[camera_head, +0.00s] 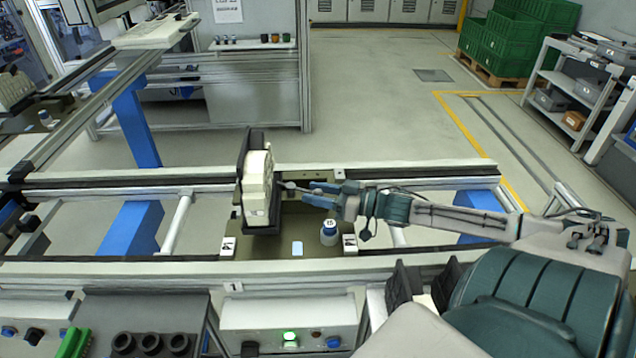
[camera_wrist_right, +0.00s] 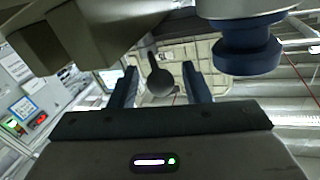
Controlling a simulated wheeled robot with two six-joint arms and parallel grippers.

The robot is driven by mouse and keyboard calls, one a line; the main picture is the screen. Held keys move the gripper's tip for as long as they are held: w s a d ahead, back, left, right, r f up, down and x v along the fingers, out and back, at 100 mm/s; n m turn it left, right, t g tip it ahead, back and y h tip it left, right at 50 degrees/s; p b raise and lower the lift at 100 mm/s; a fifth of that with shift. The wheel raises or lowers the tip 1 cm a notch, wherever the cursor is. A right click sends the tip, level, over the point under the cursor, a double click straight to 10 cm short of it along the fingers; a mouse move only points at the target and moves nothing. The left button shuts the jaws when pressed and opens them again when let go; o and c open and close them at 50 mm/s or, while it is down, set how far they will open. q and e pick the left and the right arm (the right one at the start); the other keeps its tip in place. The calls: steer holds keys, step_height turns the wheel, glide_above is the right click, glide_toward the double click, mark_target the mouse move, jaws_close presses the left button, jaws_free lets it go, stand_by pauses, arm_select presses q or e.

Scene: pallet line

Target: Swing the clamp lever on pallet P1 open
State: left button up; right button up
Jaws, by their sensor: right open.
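The olive pallet (camera_head: 270,246) sits on the conveyor rails and bears a dark upright fixture with a cream part (camera_head: 257,188) against it. My right gripper (camera_head: 306,191) reaches in from the right, close beside the cream part. In the right wrist view, its two blue fingers (camera_wrist_right: 160,88) are apart. A dark round-ended lever (camera_wrist_right: 158,80) shows between them, with a gap on both sides. I cannot tell whether the lever end is fully between the fingertips in depth. My left gripper is not in view.
A blue-capped post (camera_head: 329,232) stands on the pallet, below the gripper; a blue round body (camera_wrist_right: 246,52) is close at upper right in the wrist view. A control box (camera_head: 288,325) is in front. Green crates (camera_head: 515,42) stand far back.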

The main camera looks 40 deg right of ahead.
steer(key=shift+s+d+r+p, duration=0.15)
steer(key=shift+s+p, duration=0.1)
steer(key=shift+p, duration=0.2)
steer(key=p+v, duration=0.4)
steer(key=v, duration=0.1)
steer(key=shift+s+d, duration=0.1)
steer(key=shift+s, duration=0.1)
steer(key=shift+s+d+p, duration=0.4)
steer(key=shift+s, duration=0.2)
